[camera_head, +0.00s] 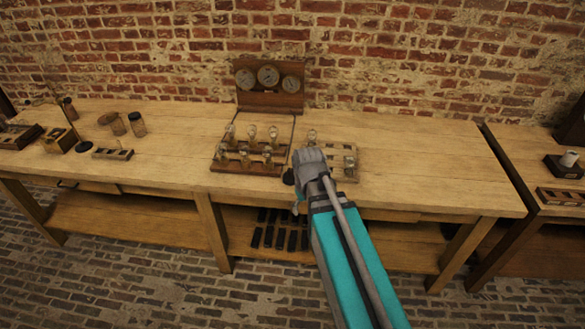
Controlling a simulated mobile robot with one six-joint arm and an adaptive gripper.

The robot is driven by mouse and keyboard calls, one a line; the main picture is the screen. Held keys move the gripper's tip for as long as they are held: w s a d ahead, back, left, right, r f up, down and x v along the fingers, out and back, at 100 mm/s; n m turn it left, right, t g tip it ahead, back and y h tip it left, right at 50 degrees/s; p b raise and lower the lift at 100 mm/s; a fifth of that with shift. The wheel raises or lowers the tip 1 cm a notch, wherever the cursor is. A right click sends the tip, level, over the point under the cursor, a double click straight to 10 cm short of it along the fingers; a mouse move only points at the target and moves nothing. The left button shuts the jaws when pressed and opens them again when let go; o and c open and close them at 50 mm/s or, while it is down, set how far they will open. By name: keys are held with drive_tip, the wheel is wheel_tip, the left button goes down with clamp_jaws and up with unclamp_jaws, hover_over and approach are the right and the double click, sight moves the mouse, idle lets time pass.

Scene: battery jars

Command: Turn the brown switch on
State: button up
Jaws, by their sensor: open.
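I cannot make out a brown switch for certain. A brown wooden stand (270,98) with several round dials (268,76) stands at the back of the bench. In front of it is a brown tray (228,165) with several glass jars (250,132). My arm reaches in from the lower right. My gripper (294,205) is at the bench's front edge, just right of the tray; it is small in view, open, with nothing seen between its fingers. My arm hides part of the bench right of the tray.
A lighter tray (334,147) with jars sits right behind my arm. Jars (137,124) and small boxes (59,140) stand at the left. The bench top at the right (430,165) is clear. Another bench (540,180) stands at the far right, a brick wall behind.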

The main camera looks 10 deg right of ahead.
sight(291, 170)
drive_tip(key=w+r+n+p, duration=0.3)
drive_tip(key=w+n, duration=0.3)
drive_tip(key=w, duration=0.6)
drive_tip(key=w+r+n+p, duration=0.3)
drive_tip(key=w+n, duration=0.3)
drive_tip(key=w, duration=0.7)
drive_tip(key=shift+r, duration=0.4)
drive_tip(key=shift+s+f, duration=0.1)
drive_tip(key=shift+f, duration=0.05)
wheel_tip(291, 170, down, 14)
drive_tip(key=b, duration=1.3)
drive_tip(key=shift+r, duration=0.25)
drive_tip(key=shift+b, duration=0.3)
